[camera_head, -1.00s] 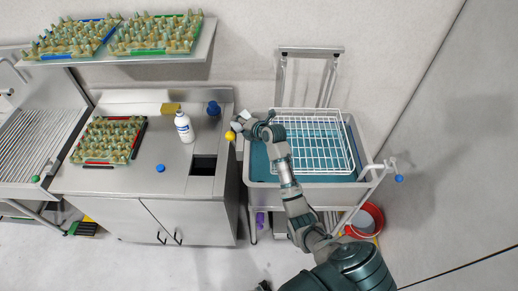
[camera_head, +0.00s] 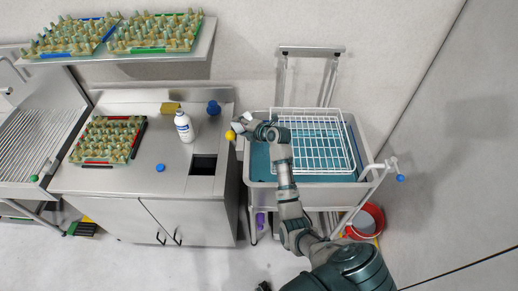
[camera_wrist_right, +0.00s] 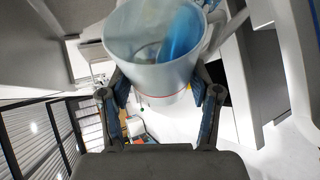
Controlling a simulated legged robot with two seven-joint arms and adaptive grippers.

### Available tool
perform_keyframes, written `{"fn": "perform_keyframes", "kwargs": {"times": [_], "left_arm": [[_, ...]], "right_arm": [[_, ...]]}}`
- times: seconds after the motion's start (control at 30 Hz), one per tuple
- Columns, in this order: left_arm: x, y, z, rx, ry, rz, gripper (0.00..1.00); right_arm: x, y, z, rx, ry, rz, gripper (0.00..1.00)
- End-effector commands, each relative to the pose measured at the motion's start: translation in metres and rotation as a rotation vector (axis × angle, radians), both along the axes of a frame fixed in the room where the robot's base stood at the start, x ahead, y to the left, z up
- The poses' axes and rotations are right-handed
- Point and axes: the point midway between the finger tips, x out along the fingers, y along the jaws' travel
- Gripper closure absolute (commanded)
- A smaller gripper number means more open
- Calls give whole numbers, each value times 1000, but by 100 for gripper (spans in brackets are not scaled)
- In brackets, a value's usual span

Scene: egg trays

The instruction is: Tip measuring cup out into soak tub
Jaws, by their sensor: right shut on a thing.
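My right gripper (camera_head: 253,127) is shut on the measuring cup (camera_wrist_right: 150,55), a pale translucent cup with a red line near its base. The right wrist view shows it between the two fingers (camera_wrist_right: 158,100), with something blue inside or behind its wall. In the head view the cup (camera_head: 240,121) is small and partly hidden by the gripper, near the tub's left rim. I cannot tell its exact tilt. The soak tub (camera_head: 256,182) is grey with teal liquid and stands right of the counter. My left gripper is not in view.
A white wire rack (camera_head: 322,170) sits over the tub. A yellow ball (camera_head: 230,135) shows beside the cup. The counter (camera_head: 130,185) holds a white bottle (camera_head: 184,127), a dark blue container (camera_head: 213,107), a blue cap (camera_head: 160,168) and an egg tray (camera_head: 85,162).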

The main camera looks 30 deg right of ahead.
Motion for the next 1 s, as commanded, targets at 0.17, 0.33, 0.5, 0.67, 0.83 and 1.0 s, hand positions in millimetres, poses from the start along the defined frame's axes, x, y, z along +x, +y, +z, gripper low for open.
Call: {"fn": "perform_keyframes", "kwargs": {"times": [0.17, 0.33, 0.5, 0.67, 0.83, 1.0], "left_arm": [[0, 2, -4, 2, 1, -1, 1], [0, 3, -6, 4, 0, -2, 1], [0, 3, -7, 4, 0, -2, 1], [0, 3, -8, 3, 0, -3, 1], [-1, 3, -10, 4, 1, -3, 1], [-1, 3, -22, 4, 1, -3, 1]], "right_arm": [[-1, -3, -4, 26, -2, 0, 76], [0, -5, -7, 47, -3, 0, 76], [0, -6, -10, 66, -3, -1, 76], [0, -5, -11, 83, -4, -1, 76], [0, -6, -14, 104, -6, 0, 76], [0, -8, -27, 122, -5, 1, 76]]}}
